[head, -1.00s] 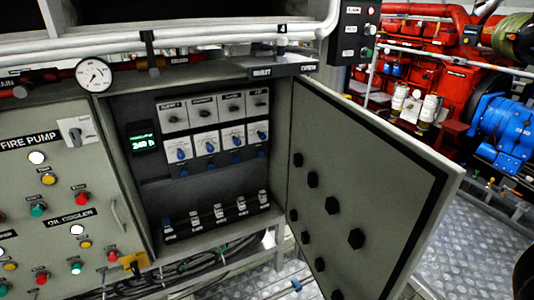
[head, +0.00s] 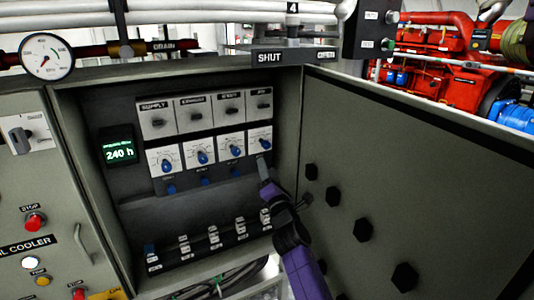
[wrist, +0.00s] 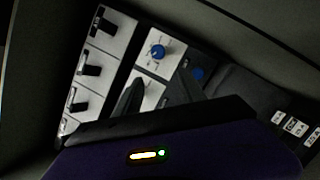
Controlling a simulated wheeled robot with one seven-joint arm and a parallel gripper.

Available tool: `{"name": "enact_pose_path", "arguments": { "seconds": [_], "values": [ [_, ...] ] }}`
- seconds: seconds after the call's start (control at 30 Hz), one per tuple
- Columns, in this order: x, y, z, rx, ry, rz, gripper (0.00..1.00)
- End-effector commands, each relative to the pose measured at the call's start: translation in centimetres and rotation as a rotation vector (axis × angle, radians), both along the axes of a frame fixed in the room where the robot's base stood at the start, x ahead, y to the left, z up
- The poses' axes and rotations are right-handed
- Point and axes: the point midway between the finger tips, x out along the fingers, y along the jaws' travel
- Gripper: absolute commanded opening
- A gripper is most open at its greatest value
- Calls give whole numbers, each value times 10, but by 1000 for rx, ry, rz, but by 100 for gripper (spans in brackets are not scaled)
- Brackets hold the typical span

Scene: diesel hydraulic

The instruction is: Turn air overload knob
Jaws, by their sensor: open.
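The air overload knob is the blue knob (head: 264,141) on the white dial plate at the right end of the lower dial row, inside the open cabinet. The same knob shows in the wrist view (wrist: 158,51), uncovered, just beyond the fingertips. My gripper (head: 262,165) comes in from below right, its tip just below that plate. In the wrist view, my gripper's dark fingers (wrist: 160,82) stand apart with nothing between them. They are apart from the air knob. One finger covers much of the neighbouring dial plate.
Several black knobs (head: 233,109) sit in the row above. A row of breakers (head: 214,236) is below. The open cabinet door (head: 390,165) stands close to the right of my arm. A lit hour display (head: 119,151) is at the left.

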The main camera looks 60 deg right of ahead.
Motion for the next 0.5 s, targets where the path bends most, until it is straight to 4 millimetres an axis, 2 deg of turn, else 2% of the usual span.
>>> {"name": "enact_pose_path", "arguments": {
  "seconds": [0.03, 0.1, 0.27, 0.5],
  "values": [
    [2, -12, 6, -28, 10, -27, 48],
    [4, -24, 13, -55, 30, -54, 48],
    [8, -37, 22, -81, 47, -79, 48],
    [29, -61, 32, -81, 45, -80, 48]
  ]
}}
